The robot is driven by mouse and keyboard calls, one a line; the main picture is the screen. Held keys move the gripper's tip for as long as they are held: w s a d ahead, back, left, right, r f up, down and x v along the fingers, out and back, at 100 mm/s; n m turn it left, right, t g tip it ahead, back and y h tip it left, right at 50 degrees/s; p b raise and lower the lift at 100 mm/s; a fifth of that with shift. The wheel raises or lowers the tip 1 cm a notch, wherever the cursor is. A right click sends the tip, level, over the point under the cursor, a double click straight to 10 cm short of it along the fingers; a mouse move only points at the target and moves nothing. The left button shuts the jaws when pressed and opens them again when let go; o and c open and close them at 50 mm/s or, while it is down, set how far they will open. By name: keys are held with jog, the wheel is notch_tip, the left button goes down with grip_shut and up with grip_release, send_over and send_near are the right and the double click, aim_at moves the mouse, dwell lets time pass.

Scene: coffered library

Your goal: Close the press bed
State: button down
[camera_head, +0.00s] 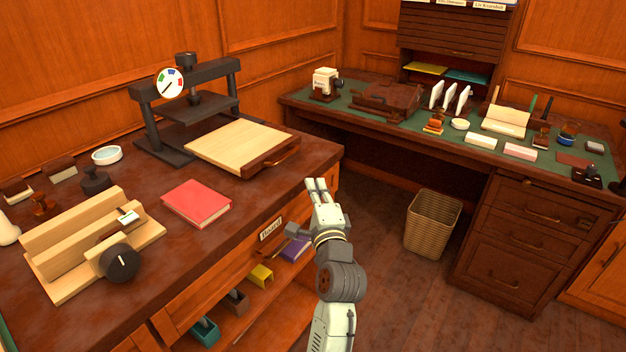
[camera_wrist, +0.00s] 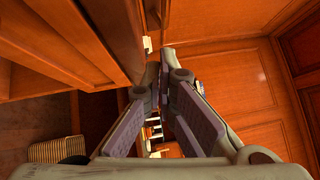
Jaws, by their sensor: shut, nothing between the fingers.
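The press (camera_head: 190,100) stands at the back of the left bench, with a dark frame and a round gauge (camera_head: 170,83). Its bed (camera_head: 240,145) is a pale wooden board that sticks out to the right of the frame. The bed has a dark reddish front edge with a handle (camera_head: 286,155) facing the bench's right side. My gripper (camera_head: 318,182) is shut and empty, in front of the bench edge and below and right of the handle in the head view, apart from it. The wrist view shows my fingers (camera_wrist: 160,72) together; I cannot make out the bed there.
A red book (camera_head: 197,203) lies on the bench in front of the bed. A wooden rack with a black knob (camera_head: 120,262) stands at the near left. The desk (camera_head: 375,112) with stationery is at the back right. A wicker basket (camera_head: 433,224) stands on the floor; the floor around it looks clear.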

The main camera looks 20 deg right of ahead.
aim_at(243, 143)
jog(key=s, duration=0.4)
jog(key=w+d+r+n+g+y+b, duration=0.1)
jog(key=w+r+n+y+b, duration=0.3)
jog(key=w+y, duration=0.3)
jog(key=s+d+r+n+g+y, duration=0.3)
jog(key=s+d+n+g+y, duration=0.2)
jog(key=d+n+g, duration=0.15)
jog(key=shift+t, duration=0.25)
jog(key=p+x, duration=0.2)
jog(key=x, duration=0.5)
jog(key=p+x, duration=0.1)
jog(key=x, duration=0.6)
jog(key=shift+a+f+p, duration=0.15)
jog(key=shift+a+p, duration=0.2)
jog(key=shift+a, duration=0.05)
jog(key=r+p+x, duration=0.1)
jog(key=x, duration=0.5)
jog(key=r+p+x, duration=0.1)
jog(key=x, duration=0.4)
jog(key=r+p+x, duration=0.1)
jog(key=x, duration=0.5)
jog(key=shift+w+a+r, duration=0.2)
jog(key=shift+w+a, duration=0.1)
jog(key=shift+w, duration=0.3)
jog(key=shift+w+a+p, duration=0.25)
jog(key=shift+w+p, duration=0.05)
jog(key=shift+w, duration=0.05)
jog(key=shift+r, duration=0.1)
